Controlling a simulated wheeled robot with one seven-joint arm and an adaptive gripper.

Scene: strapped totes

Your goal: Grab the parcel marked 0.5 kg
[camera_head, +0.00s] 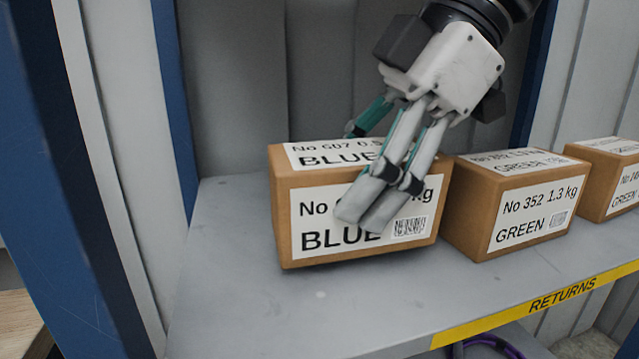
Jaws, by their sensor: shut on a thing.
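A brown cardboard parcel (291,226) with white labels is at the left of the grey shelf. Its top label reads "No 607 0.5", partly covered, and "BLUE". Its front label shows "No", "kg" and "BLUE", with the middle hidden by my fingers. My gripper (356,174) comes down from the upper right and is shut on this parcel. Two fingers lie against its front face, and another is at the far top edge, its tip partly hidden. I cannot tell whether the parcel rests fully on the shelf.
A parcel marked "No 352 1.3 kg GREEN" (474,240) stands close to the right. Another green-labelled parcel (594,196) is at the right edge. The shelf (225,300) has a yellow "RETURNS" strip (560,300) on its front edge. A blue post (60,180) stands at left.

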